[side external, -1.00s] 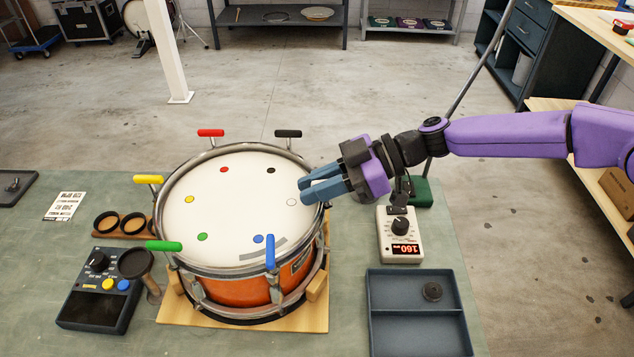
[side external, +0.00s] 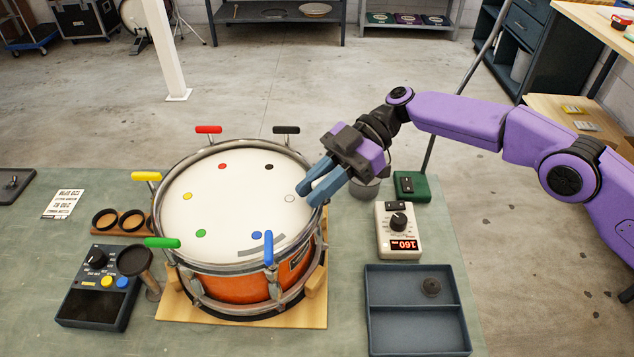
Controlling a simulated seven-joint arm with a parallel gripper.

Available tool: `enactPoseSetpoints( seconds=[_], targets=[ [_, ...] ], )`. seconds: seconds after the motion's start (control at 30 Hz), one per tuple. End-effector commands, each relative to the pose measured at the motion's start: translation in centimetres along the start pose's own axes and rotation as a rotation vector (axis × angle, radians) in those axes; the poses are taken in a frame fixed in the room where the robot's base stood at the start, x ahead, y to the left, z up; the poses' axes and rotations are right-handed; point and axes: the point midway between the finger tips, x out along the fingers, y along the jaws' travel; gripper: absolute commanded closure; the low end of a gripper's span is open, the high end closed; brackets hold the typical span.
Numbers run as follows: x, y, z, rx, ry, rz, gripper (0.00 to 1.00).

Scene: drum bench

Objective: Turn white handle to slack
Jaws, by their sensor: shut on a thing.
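The orange drum (side external: 245,288) stands on a wooden base at the middle of the bench. Coloured handles sit around its rim: red (side external: 208,130), black (side external: 286,130), yellow (side external: 146,177), green (side external: 161,243) and blue (side external: 269,248). Each has a matching dot on the white head, and a white dot (side external: 290,199) lies at the right. My gripper (side external: 312,196) is at the right rim beside the white dot, its blue fingers pointing down and left. It is shut on the white handle, which the fingers hide.
To the right are a white meter (side external: 398,232) reading 160, a green box (side external: 411,187) and a grey tray (side external: 413,312) with a dark round piece (side external: 431,287). A dark control box (side external: 98,288) and a dark cup on a stand (side external: 136,262) are at the left.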

Motion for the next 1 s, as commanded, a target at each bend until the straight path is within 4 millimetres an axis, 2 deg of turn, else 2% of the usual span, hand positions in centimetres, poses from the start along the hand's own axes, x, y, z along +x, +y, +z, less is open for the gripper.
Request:
enactPoseSetpoints(
  seconds=[0.87,0.9,0.93,0.97,1.0],
  targets=[
    [0.12,-0.12,-0.21,-0.036,-0.005,-0.063,1.00],
    [0.12,-0.13,-0.21,-0.036,-0.006,-0.063,0.79],
    [0.12,-0.13,-0.21,-0.036,-0.006,-0.063,0.69],
    [0.11,-0.14,-0.19,-0.036,-0.006,-0.064,0.62],
    [0.10,-0.15,-0.18,-0.035,-0.005,-0.064,0.62]
  ],
)
